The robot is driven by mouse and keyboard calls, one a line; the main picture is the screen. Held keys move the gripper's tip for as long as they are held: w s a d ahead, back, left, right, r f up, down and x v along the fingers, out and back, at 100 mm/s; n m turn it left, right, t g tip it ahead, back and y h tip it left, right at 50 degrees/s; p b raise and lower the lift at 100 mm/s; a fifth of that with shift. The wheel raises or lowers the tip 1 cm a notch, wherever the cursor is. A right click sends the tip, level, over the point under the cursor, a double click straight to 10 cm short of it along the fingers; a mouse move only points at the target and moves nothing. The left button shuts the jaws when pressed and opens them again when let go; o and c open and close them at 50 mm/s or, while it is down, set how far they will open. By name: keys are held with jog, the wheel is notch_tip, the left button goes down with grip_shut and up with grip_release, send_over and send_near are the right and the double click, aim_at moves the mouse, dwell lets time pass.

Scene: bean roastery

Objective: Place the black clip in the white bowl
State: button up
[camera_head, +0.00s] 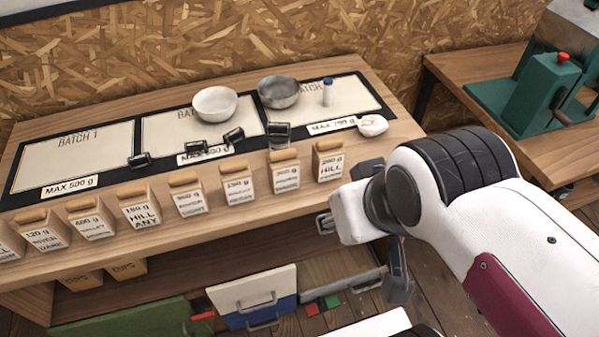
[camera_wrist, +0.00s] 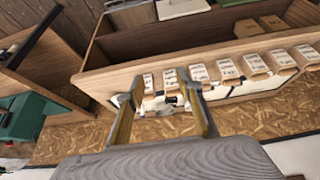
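The white bowl (camera_head: 214,103) stands upright at the back of the middle mat section. Several small black clip-like items lie near the mat's front edge: one on the left (camera_head: 139,160), one near the middle (camera_head: 195,143) and one below the bowl (camera_head: 233,134). Another dark item (camera_head: 279,134) stands to their right, partly behind the bags; I cannot tell whether it is a clip. My gripper (camera_head: 358,256) is open and empty, in front of the table's right part, apart from the clips and bowl. Its spread fingers also show in the wrist view (camera_wrist: 157,92).
A grey metal bowl (camera_head: 278,91), a blue-capped vial (camera_head: 327,92) and a white scoop-like item (camera_head: 372,125) stand at the right. A row of labelled bags (camera_head: 188,196) lines the table's front. A green machine (camera_head: 540,90) is on the right table. The left mat section is mostly clear.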

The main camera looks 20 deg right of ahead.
jog(key=w+a+r+m+t+y, duration=0.15)
jog(key=w+a+r+m, duration=0.35)
jog(key=w, duration=0.6)
jog(key=w+a+r+m+t+y, duration=0.1)
jog(key=w+a+r+m+t, duration=0.15)
jog(key=w+r, duration=0.7)
jog(key=w+a+r+m+t+y, duration=0.1)
jog(key=w+a+r+m+t, duration=0.3)
jog(key=w, duration=0.8)
jog(key=w+a+r+m+t+h, duration=0.1)
jog(key=w+m+t+h, duration=0.1)
jog(key=w+m, duration=0.55)
jog(key=w+a+r+m+t+h, duration=0.15)
jog(key=w+m, duration=0.35)
jog(key=w, duration=0.6)
jog(key=w+f+m+g+h, duration=0.1)
jog(key=w+f+m+h, duration=0.45)
jog(key=f+m, duration=0.2)
jog(key=m+g+h, duration=0.7)
jog(key=m+g, duration=0.4)
jog(key=m, duration=0.7)
send_near(234, 136)
jog(key=shift+w+d+f, duration=0.25)
jog(key=shift+w+d, duration=0.35)
jog(key=shift+w+d+f, duration=0.2)
jog(key=shift+w+d, duration=0.4)
